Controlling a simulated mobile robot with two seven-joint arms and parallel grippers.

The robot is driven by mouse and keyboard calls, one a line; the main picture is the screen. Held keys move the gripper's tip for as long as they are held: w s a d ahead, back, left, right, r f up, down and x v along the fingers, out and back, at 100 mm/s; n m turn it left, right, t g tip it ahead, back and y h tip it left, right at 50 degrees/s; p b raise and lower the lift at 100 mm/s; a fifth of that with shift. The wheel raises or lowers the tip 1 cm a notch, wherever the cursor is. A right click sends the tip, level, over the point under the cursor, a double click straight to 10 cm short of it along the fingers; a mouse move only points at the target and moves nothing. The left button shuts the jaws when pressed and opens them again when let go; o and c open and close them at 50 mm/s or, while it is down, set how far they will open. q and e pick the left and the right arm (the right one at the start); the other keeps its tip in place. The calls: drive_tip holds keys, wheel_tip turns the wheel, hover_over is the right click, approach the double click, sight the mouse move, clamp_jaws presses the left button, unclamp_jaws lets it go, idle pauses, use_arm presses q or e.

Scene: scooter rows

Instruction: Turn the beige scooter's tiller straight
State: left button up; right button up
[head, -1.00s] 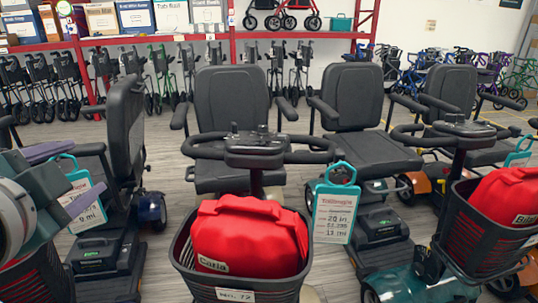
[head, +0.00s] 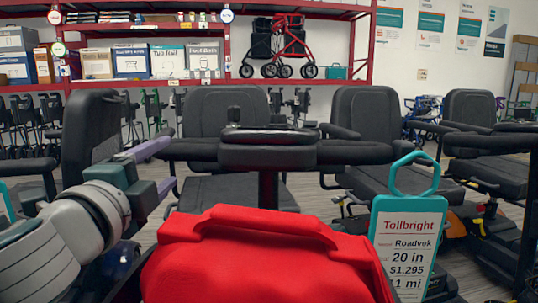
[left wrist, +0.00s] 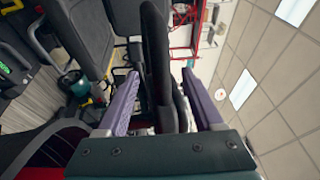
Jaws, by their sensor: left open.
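The nearest scooter's black tiller (head: 268,152) stands in the middle of the head view, its handlebar running left to right. No beige bodywork shows, so I cannot confirm its colour. A red bag (head: 262,262) sits in front of the tiller and hides the lower column. My left gripper (head: 163,166) has purple fingers and is at the left end of the handlebar. In the left wrist view the open fingers (left wrist: 160,76) stand on either side of a black bar (left wrist: 157,45), probably the handlebar grip; contact is not clear. My right gripper is not in view.
A teal-framed price tag (head: 405,240) hangs right of the bag. Dark scooter seats stand behind the tiller (head: 222,115) and to the right (head: 365,120). Another handlebar (head: 495,140) reaches in from the right. Red shelving (head: 200,90) with boxes and a walker stands along the back.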

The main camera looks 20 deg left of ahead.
sight(177, 154)
use_arm(q)
drive_tip(key=b+x, duration=0.1)
drive_tip(key=x, duration=0.6)
drive_tip(key=shift+w, duration=0.1)
drive_tip(key=shift+c, duration=0.2)
clamp_jaws()
idle(1.0)
